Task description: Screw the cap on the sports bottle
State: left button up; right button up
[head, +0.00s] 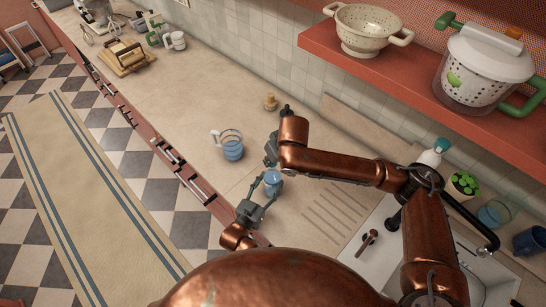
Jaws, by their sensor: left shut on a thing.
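A small light-blue object, probably the sports bottle (273,180), is at the counter's front part. My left gripper (264,188) comes up from below and is shut on it, with the fingers at its sides. My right gripper (271,151) is just above the bottle in the picture, largely hidden behind my copper wrist. I cannot tell whether its fingers are open or hold anything. I cannot make out the cap; the bottle's top is small and partly covered by the grippers.
A blue-banded glass jug (232,149) stands left of the grippers. A small tan object (271,102) stands near the tiled wall. A sink (376,224) with a black tap is at right. A red shelf (400,72) overhangs at upper right. The counter's left middle is clear.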

jog(key=shift+f, duration=0.55)
dwell(0.5)
jog(key=m, duration=0.1)
jog(key=m+h, duration=0.1)
jog(key=m, duration=0.2)
jog(key=shift+s+a+f+h, duration=0.1)
jog(key=shift+a+f+h, duration=0.05)
jog(key=shift+a+h, duration=0.15)
jog(key=m+h, duration=0.1)
jog(key=m, duration=0.2)
jog(key=m+h, duration=0.1)
jog(key=m, duration=0.2)
jog(key=shift+a, duration=0.1)
jog(key=m, duration=0.2)
jog(key=m+h, duration=0.1)
jog(key=m, duration=0.1)
jog(key=m+g+h, duration=0.1)
jog(key=shift+w+m, duration=0.25)
jog(key=shift+m, duration=0.15)
jog(key=m+g, duration=0.1)
jog(key=m, duration=0.3)
jog(key=shift+a+h, duration=0.1)
jog(key=shift+h, duration=0.3)
jog(key=m+g, duration=0.1)
jog(key=m, duration=0.2)
jog(key=shift+g, duration=0.3)
